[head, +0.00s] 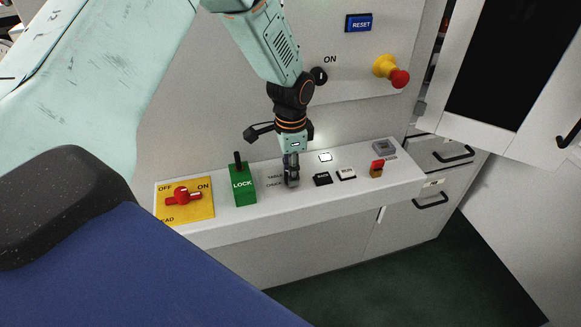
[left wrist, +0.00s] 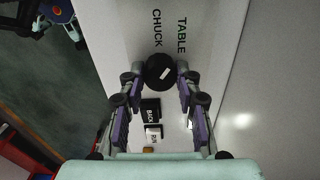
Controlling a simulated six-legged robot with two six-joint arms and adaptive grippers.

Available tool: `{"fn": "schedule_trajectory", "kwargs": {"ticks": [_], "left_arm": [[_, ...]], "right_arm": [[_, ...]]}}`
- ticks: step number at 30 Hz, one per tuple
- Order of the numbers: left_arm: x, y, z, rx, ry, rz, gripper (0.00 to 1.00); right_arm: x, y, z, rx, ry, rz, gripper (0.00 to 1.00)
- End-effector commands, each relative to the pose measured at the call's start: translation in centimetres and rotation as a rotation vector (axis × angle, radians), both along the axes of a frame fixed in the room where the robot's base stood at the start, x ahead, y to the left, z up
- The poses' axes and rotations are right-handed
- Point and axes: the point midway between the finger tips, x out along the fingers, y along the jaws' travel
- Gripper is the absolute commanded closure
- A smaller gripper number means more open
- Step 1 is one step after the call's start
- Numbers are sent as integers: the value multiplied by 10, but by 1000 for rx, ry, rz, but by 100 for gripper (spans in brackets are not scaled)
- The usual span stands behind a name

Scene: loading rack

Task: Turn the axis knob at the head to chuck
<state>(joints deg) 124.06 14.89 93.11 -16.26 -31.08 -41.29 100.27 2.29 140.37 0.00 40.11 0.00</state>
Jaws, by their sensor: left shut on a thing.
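The axis knob (left wrist: 154,84) is round and black with a short white mark. In the left wrist view it sits between my left fingertips (left wrist: 160,75), just below the printed words TABLE (left wrist: 182,36) and CHUCK (left wrist: 157,28). Its white mark slants toward the upper right, on the TABLE side. My left gripper (head: 291,172) is shut on the knob, reaching down to the panel from above. In the head view the fingers hide the knob, beside the TABLE and CHUCK labels. My right gripper is not in view.
Left of the labels stand a green LOCK block (head: 243,186) with a black lever and a red switch (head: 183,196) on a yellow plate. Right of the gripper are BACK (head: 323,179) and RUN (head: 346,174) buttons and a red-topped switch (head: 377,168). A red emergency button (head: 399,78) is above.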

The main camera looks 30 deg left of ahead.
Motion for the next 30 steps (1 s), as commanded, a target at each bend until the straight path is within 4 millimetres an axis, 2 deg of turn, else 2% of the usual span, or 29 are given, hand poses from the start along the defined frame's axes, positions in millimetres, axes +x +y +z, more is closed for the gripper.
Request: {"fn": "schedule_trajectory", "kwargs": {"ticks": [15, 30], "left_arm": [[0, -1, 2, -1, 1, 392, 98], [0, -1, 1, -1, -1, 626, 98]], "right_arm": [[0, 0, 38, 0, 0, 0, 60], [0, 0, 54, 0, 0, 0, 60]]}}
